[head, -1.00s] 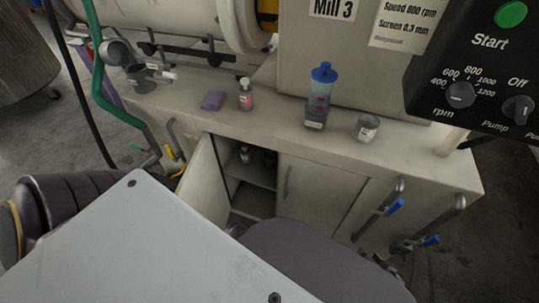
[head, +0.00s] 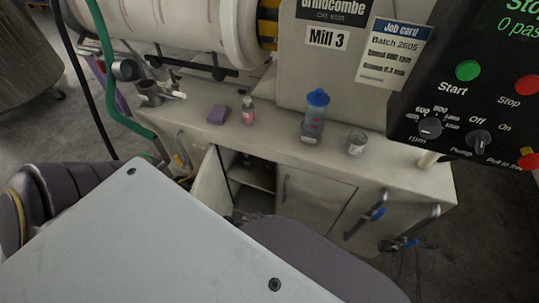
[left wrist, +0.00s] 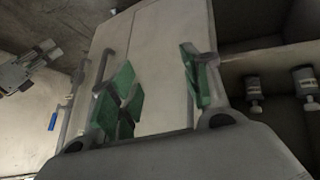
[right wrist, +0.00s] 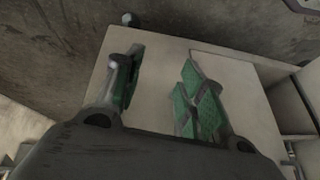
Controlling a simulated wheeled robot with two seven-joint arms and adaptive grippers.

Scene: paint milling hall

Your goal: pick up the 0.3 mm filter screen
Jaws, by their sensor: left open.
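I cannot make out a filter screen in any view. The cabinet under the mill has an open compartment (head: 250,180) with its door (head: 213,188) swung out; dim bottles stand inside. My right gripper (right wrist: 160,90) is open and empty above a pale cabinet surface. Neither gripper shows in the head view.
A job card (head: 393,55) hangs above. A green hose (head: 108,80) hangs left.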

